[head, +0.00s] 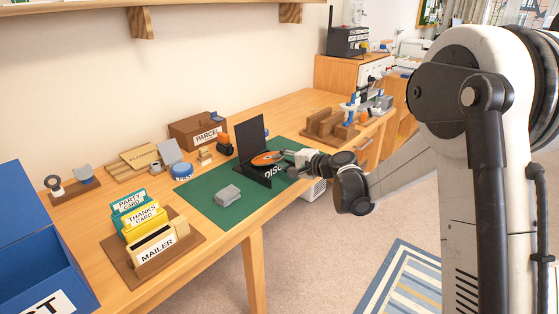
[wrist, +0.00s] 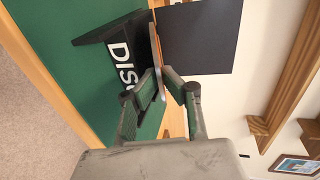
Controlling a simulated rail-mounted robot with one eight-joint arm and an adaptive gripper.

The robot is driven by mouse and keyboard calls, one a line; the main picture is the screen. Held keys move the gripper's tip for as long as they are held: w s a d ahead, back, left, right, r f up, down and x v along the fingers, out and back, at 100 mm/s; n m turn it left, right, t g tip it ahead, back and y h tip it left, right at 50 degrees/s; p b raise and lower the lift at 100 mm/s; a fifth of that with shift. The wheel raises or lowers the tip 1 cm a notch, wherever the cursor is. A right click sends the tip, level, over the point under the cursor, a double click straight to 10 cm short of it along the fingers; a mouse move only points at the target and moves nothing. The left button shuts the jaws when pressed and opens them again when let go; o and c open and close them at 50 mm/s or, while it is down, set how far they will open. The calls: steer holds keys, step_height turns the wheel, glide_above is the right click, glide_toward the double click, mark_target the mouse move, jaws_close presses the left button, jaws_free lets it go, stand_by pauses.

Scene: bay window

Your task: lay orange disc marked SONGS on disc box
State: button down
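The orange disc (head: 265,159) is held roughly flat at the black disc box (head: 258,178), in front of its upright black lid (head: 249,138). My gripper (head: 285,154) reaches in from the right, with its fingers on the disc's right edge. In the wrist view, the disc shows almost edge-on as a thin strip (wrist: 155,50) between the two fingertips (wrist: 161,76), close to the box (wrist: 108,30) and its lid (wrist: 198,35). The fingers look shut on it. I cannot tell whether the disc touches the box. The SONGS mark is not readable.
The box stands on a green mat (head: 205,193) with a grey block (head: 228,195). A card holder (head: 190,240), a blue bin (head: 30,240) and a parcel box (head: 196,131) stand left and behind. A wooden rack (head: 328,126) is behind my gripper.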

stand_by(0.3)
steer(key=c, duration=1.8)
jaws_free()
steer(key=shift+o, duration=0.6)
steer(key=shift+r, duration=0.1)
steer(key=shift+r+g+h+p, duration=0.4)
steer(key=shift+h+p, duration=0.1)
steer(key=shift+p, duration=0.55)
steer(key=shift+s+d+g+h+p, duration=0.1)
steer(key=shift+g+h+p, duration=0.25)
steer(key=shift+p, duration=0.2)
steer(key=shift+h, duration=0.25)
steer(key=shift+f, duration=0.1)
